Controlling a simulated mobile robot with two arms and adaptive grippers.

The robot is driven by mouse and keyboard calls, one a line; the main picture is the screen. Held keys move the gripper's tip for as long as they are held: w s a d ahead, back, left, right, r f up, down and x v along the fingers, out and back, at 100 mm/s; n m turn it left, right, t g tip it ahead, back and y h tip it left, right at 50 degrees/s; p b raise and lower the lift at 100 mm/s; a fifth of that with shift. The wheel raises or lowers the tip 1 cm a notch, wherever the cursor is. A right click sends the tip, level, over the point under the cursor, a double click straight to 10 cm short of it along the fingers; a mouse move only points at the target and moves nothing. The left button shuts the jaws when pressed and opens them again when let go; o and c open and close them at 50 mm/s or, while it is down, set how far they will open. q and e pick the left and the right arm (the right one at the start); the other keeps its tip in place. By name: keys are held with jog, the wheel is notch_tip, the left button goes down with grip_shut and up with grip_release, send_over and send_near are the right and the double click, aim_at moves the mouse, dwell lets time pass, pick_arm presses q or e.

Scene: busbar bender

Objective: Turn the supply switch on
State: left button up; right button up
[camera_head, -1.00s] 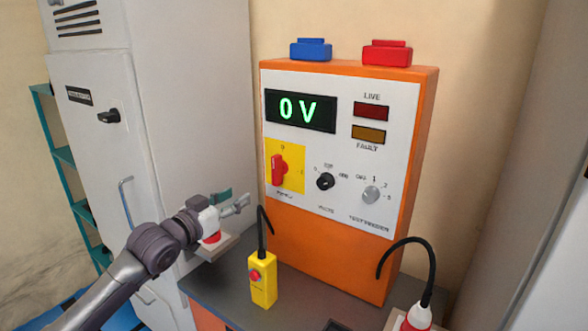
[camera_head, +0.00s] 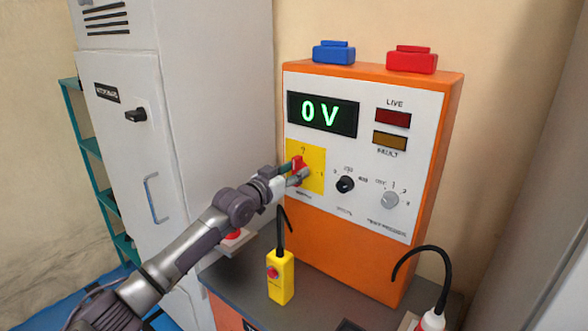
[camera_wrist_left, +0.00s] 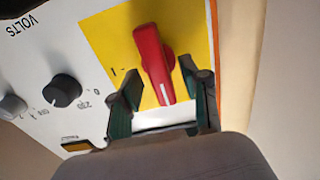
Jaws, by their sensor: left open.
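The supply switch is a red rotary handle (camera_head: 297,162) on a yellow plate (camera_head: 318,160) at the left of the orange test unit's white panel. In the left wrist view the red handle (camera_wrist_left: 153,62) lies between my left gripper's two green-padded fingers (camera_wrist_left: 162,95). The fingers are open, with a gap on each side of the handle. In the head view my left gripper (camera_head: 296,172) is at the handle and partly covers it. The handle's white mark points toward the 0 side. The display (camera_head: 322,114) reads 0 V. My right gripper is not in view.
A black volts knob (camera_head: 345,184) and a grey knob (camera_head: 390,200) sit right of the switch. A yellow pendant (camera_head: 280,276) stands on the grey bench below. A grey cabinet (camera_head: 150,165) stands at the left. The LIVE lamp (camera_head: 393,118) looks dark.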

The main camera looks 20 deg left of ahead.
pick_arm(q)
jog(key=shift+w, duration=0.15)
grip_shut()
